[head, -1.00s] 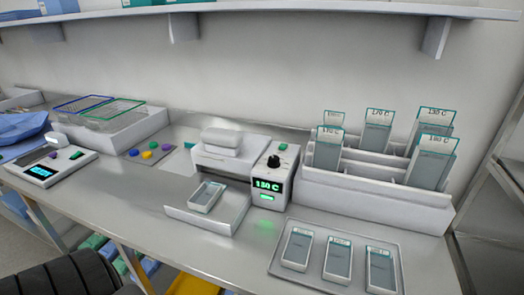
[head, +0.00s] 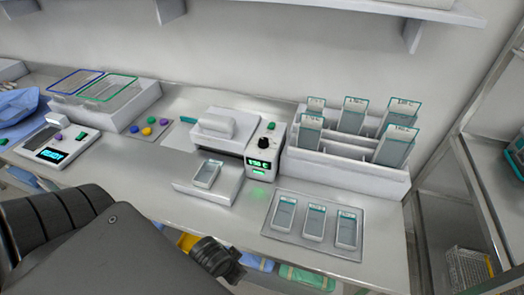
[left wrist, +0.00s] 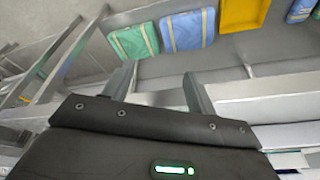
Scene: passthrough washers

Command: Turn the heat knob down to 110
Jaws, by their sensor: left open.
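The heat knob (head: 267,142) is a small black dial on the front top of a white control box (head: 262,152). A green-lit display (head: 258,165) below it shows a three-digit temperature in C, too small to read surely. A white press-like unit with a rounded lid (head: 214,124) stands left of the box. My left gripper (left wrist: 157,88) is open and empty in the left wrist view, its two fingers apart over the bench's front edge. In the head view my dark left arm enters at lower left, well short of the knob; its fingers are hidden there. My right gripper is not in view.
A tray (head: 268,228) with three packs lies right of the box on the bench. A rack (head: 340,168) of labelled packs stands behind it. One pack (head: 206,174) lies on the platform before the press. A shelf (head: 430,12) overhangs the back.

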